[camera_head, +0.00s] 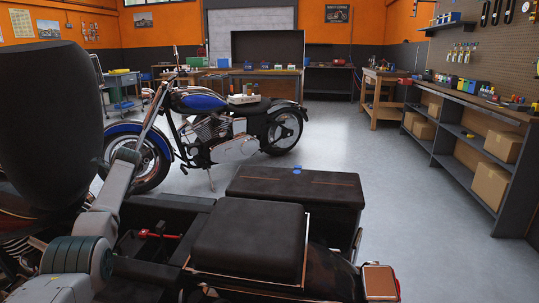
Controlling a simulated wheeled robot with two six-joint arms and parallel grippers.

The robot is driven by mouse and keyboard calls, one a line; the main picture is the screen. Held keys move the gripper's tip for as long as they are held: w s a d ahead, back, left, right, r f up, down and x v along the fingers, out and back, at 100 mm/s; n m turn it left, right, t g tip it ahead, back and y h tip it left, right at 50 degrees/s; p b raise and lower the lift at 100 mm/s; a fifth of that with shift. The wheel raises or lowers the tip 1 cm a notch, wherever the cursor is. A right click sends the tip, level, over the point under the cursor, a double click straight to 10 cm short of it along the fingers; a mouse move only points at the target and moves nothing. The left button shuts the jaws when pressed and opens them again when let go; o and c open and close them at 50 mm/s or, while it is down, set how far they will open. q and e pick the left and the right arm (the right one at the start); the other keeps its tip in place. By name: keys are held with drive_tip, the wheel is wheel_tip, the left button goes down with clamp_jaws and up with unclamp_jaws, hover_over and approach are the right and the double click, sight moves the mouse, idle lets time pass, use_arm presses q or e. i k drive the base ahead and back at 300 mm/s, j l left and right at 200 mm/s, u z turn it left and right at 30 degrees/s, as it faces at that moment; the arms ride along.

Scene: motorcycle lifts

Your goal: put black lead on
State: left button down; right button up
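A near motorcycle fills the foreground, with a black seat (250,240) and an open dark bay (165,215) to its left. A red part (152,235), perhaps a lead or clamp, shows inside the bay. I cannot make out a black lead against the dark parts. My grey arm reaches up from the lower left beside the bay, but I cannot make out its gripper fingers. My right gripper is not in view.
A large dark rounded shape (50,115) blocks the left side. A blue motorcycle (205,102) stands beyond. A dark case (325,190) with a small blue item (297,170) is behind the seat. A shelved bench (475,110) lines the right; grey floor (410,200) before it is clear.

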sight(161, 227)
drive_tip(key=k, duration=0.95)
